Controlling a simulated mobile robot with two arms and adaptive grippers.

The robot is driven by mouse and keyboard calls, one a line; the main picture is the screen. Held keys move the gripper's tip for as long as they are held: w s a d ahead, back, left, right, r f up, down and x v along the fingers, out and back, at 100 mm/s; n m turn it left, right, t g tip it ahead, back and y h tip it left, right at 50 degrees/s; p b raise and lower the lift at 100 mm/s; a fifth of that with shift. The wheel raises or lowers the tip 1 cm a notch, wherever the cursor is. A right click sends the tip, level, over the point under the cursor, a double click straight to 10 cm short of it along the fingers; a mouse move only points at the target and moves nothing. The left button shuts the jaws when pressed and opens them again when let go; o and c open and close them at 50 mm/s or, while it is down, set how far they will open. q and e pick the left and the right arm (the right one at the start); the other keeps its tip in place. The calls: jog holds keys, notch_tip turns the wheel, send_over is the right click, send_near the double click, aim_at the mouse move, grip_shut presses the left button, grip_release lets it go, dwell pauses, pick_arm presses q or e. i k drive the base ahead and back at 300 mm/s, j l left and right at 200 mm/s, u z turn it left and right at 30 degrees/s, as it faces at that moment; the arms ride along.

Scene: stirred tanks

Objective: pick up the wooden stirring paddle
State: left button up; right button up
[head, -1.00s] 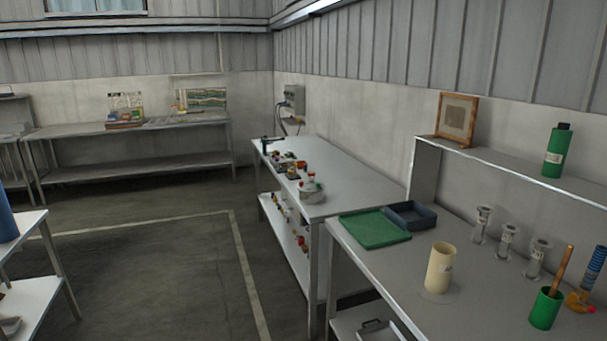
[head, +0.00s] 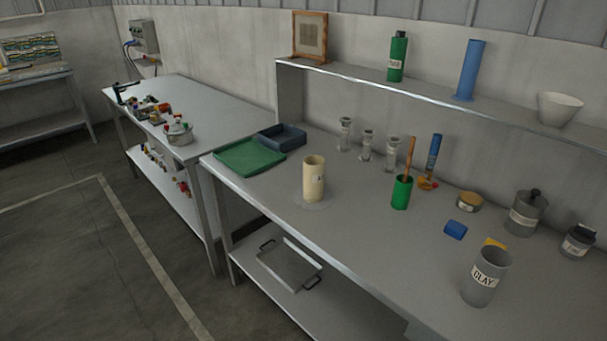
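The wooden stirring paddle (head: 409,157) stands in a green cup (head: 401,193) on the grey workbench, right of the middle in the head view. Its brown handle sticks up out of the cup and leans slightly right. Its lower end is hidden inside the cup. Neither of my grippers is in view.
A cream cylinder (head: 313,178) stands left of the cup. Several clear glass vessels (head: 367,144) stand behind. A blue-handled tool (head: 432,158) is close on the right. A grey labelled beaker (head: 485,277) stands at the front right. A shelf (head: 350,75) runs behind the bench.

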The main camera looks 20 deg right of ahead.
aim_at(412, 139)
jog(key=z, duration=1.5)
